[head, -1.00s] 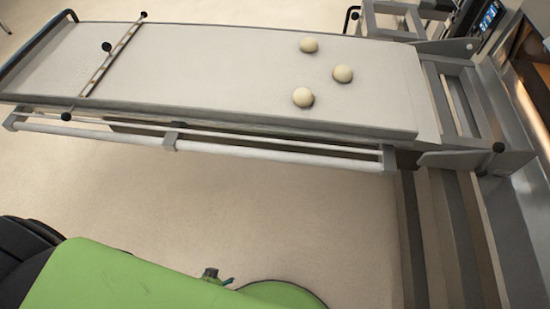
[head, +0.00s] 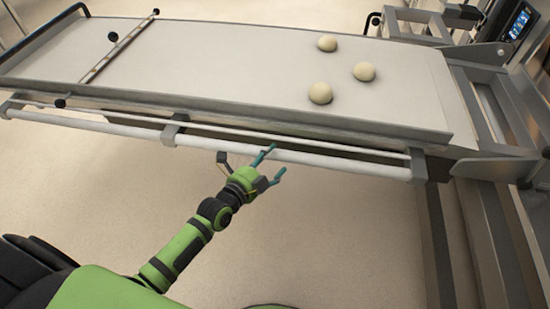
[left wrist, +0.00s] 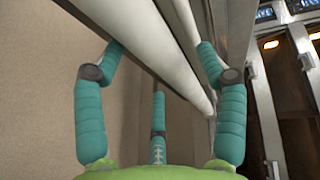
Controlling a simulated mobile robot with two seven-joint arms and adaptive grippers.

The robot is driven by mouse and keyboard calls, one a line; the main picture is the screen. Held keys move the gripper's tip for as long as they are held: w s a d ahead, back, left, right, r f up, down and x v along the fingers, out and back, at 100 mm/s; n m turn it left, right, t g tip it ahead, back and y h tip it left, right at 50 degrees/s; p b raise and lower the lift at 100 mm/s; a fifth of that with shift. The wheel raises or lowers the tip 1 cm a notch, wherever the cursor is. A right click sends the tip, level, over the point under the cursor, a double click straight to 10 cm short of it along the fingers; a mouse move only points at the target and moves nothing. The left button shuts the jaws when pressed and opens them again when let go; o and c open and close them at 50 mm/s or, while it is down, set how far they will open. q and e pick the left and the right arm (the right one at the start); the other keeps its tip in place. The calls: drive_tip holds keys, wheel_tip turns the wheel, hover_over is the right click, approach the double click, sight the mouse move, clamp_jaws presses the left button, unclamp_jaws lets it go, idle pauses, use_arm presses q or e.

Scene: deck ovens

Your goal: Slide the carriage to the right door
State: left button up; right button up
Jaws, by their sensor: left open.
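The carriage (head: 240,75) is a long loader with a pale flat belt, a grey frame and a white handle bar (head: 330,162) along its near side. Its right end meets a grey metal frame. My left gripper (head: 262,165) is open at the handle bar, near the middle of its length. In the left wrist view, its teal fingers (left wrist: 158,60) are spread on both sides of the white bar (left wrist: 150,35); I cannot tell whether they touch it. The right gripper is out of view. Lit oven openings (left wrist: 300,130) show at the right of the left wrist view.
Three pale dough balls (head: 364,71) sit on the belt's right part. A thin slatted bar (head: 118,48) crosses its left part. Grey rails (head: 490,230) stand at the lower right, and a control screen (head: 519,22) is at the upper right. The floor in front is clear.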

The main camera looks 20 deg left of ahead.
use_arm(q)
drive_tip(key=shift+x, duration=1.45)
drive_tip(key=shift+s, duration=0.1)
clamp_jaws()
